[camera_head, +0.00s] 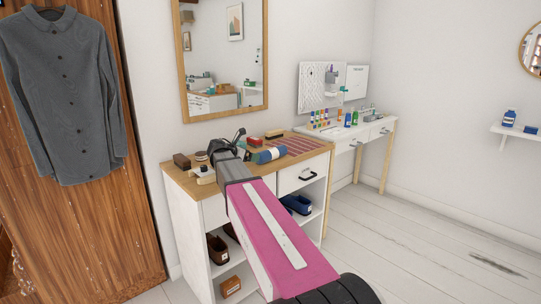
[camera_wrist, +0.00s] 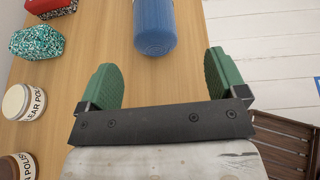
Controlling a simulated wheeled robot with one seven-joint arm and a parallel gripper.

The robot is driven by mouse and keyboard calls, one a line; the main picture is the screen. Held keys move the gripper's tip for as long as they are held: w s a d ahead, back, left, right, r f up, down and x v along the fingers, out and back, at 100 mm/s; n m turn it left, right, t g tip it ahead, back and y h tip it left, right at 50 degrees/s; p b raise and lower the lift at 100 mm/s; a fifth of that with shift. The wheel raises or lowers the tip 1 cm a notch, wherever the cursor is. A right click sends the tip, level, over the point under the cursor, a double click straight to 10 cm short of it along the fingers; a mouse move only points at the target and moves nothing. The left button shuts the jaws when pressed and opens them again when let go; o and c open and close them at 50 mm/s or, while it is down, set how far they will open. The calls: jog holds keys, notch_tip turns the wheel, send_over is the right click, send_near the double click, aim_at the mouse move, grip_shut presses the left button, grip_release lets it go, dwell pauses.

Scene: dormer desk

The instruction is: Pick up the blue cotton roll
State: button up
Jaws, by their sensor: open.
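The blue cotton roll (camera_head: 269,155) lies on the wooden top of the white cabinet, close to my gripper. In the wrist view the blue roll (camera_wrist: 155,28) is at the top centre, one end towards me, its far part cut off by the picture edge. My gripper (camera_wrist: 162,68) is open and empty. Its two green fingers are spread wide, and the roll is ahead of the gap, apart from both fingers. In the head view my gripper (camera_head: 242,145) is over the cabinet top, partly hidden by my arm.
A striped mat (camera_head: 300,145) lies right of the roll. The cabinet's edge and pale floor are to the right in the wrist view.

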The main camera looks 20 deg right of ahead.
aim_at(261, 158)
jog(key=x, duration=0.3)
jog(key=shift+w+d+f, duration=0.2)
jog(key=shift+w+a+f+x, duration=0.1)
jog(key=shift+x, duration=0.8)
jog(key=shift+w+a+f+x, duration=0.1)
jog(key=shift+x, duration=0.75)
jog(key=shift+w+a+f+x, duration=0.1)
jog(key=shift+w+x, duration=0.05)
jog(key=shift+x, duration=0.75)
jog(key=shift+d, duration=0.1)
jog(key=c, duration=1.1)
